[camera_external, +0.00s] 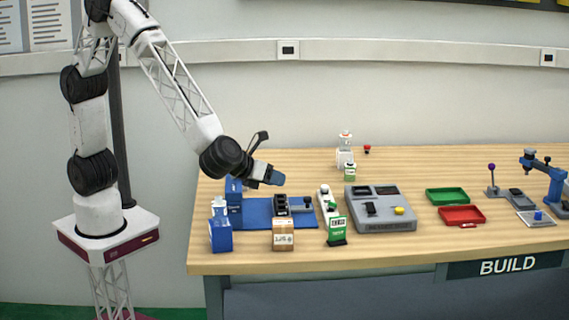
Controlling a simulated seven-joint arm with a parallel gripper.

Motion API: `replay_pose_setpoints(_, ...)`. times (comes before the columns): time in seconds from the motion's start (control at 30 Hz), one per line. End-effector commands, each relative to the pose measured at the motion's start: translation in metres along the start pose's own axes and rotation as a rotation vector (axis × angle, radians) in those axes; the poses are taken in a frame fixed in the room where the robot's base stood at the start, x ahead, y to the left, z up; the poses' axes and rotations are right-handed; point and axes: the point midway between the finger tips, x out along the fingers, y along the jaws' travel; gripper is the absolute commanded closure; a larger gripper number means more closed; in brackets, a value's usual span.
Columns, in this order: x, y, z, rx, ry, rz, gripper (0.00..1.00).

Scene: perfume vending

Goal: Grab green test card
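A small upright green and white card (337,231), apparently the green test card, stands near the front of the wooden table, just right of the cardboard box. Its print is too small to read. My gripper (277,179) is in the air above the blue mat, up and to the left of the card and apart from it. Its tip looks blue; whether its fingers are open or shut is too small to tell. I see nothing clearly held.
A blue mat (258,219) bears dark holders. A cardboard box (283,235) and blue box (220,236) stand at the front left. A grey console (383,224) is right of the card, with green (447,196) and red (461,215) trays beyond.

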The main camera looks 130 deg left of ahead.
Motion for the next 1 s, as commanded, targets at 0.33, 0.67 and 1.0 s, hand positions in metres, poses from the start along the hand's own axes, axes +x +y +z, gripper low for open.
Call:
replay_pose_setpoints(0.33, 0.068, -0.050, -0.052, 0.336, -0.079, -0.131, 0.62)
replay_pose_setpoints(0.67, 0.084, -0.063, -0.067, 0.425, -0.100, -0.169, 0.62)
replay_pose_setpoints(1.0, 0.086, -0.063, -0.066, 0.423, -0.100, -0.167, 0.62)
